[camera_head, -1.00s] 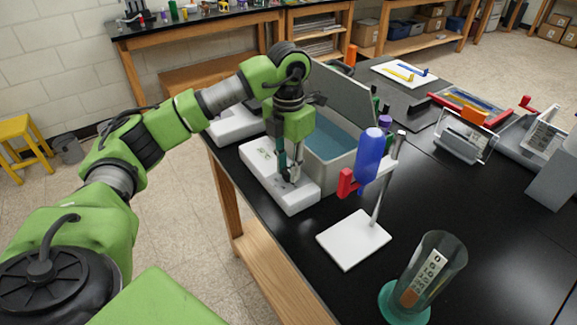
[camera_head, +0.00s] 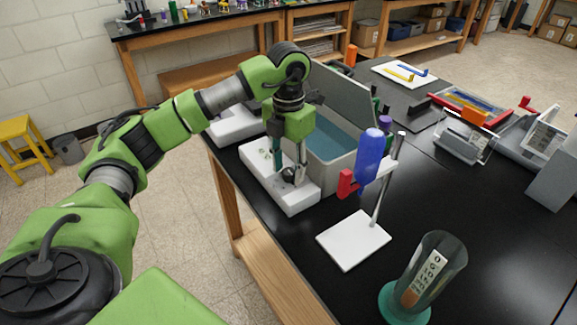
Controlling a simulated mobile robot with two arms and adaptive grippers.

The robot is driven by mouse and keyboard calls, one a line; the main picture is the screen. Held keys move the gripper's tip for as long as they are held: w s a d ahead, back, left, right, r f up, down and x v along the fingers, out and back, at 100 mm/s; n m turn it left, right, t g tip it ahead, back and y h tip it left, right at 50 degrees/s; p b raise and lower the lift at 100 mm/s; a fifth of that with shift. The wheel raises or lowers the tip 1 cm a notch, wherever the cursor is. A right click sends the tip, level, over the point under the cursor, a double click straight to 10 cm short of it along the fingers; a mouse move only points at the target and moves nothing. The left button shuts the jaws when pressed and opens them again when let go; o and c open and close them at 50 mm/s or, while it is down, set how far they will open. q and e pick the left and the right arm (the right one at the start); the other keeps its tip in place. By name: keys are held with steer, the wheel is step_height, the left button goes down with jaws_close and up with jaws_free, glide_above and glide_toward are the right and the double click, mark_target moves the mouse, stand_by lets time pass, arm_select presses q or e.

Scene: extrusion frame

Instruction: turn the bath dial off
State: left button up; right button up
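The bath (camera_head: 336,146) is a grey open tank of blue water on the black bench, with a white control base (camera_head: 300,199) along its front left. A small dark dial (camera_head: 289,174) shows on the white base. My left gripper (camera_head: 289,167) points down over the base, its two fingers spread apart on either side of the dial. The fingers appear empty. Whether they touch the dial is too small to tell. The dial's pointer and markings cannot be read. My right gripper is not in view.
A stand with a white plate (camera_head: 353,241), a blue bottle (camera_head: 369,157) and a red clamp (camera_head: 346,183) stands close to the right of the bath. A clear cylinder on a teal foot (camera_head: 404,304) stands nearer. The bench's left edge runs close to the base.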

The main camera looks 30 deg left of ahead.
mark_target(288, 170)
arm_select(q)
step_height(288, 170, up, 12)
stand_by(0.6)
stand_by(0.5)
